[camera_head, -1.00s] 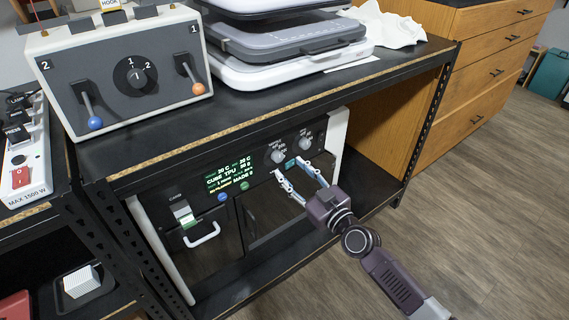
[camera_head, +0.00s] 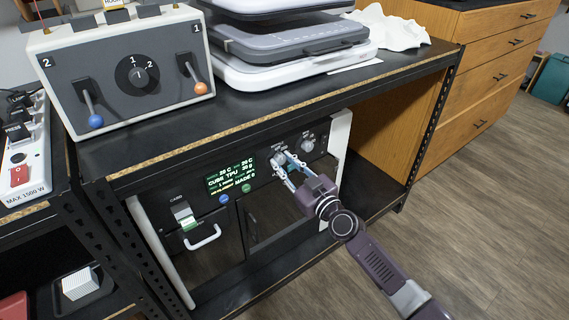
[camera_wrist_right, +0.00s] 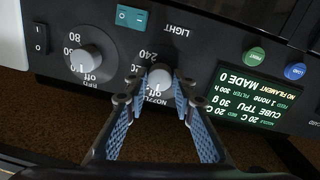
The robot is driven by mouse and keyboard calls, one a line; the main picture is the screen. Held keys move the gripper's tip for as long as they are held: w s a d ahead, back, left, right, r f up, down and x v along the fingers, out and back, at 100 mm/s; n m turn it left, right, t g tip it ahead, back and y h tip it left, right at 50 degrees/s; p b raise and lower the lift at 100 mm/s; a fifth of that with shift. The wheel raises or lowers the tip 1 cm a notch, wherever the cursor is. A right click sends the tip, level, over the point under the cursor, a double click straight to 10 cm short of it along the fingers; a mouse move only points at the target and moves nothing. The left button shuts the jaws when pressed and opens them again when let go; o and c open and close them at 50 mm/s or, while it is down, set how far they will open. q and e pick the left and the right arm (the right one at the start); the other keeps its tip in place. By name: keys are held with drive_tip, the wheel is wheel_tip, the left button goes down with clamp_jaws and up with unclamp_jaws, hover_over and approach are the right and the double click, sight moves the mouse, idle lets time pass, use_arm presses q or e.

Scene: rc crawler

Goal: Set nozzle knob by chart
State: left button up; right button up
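The nozzle knob is a small grey-white dial on the black printer panel under the bench top. In the right wrist view the nozzle knob (camera_wrist_right: 159,78) shows upside down, with "NOZZLE", "off" and "240" around it. My right gripper (camera_head: 283,160) is at the panel and partly covers the knob in the head view. In the wrist view my right gripper (camera_wrist_right: 156,92) is open, one fingertip on each side of the knob; I cannot tell if they touch it. No chart is seen. My left gripper is not in view.
A second knob (camera_head: 307,145), with "80" and "off", is beside the nozzle knob. The green-lit screen (camera_head: 231,176) reads CUBE TPU, MADE 0, nozzle 20 C. Green (camera_head: 246,187) and blue (camera_head: 224,198) buttons sit below it. A shelf post (camera_head: 433,125) stands at right.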

clamp_jaws()
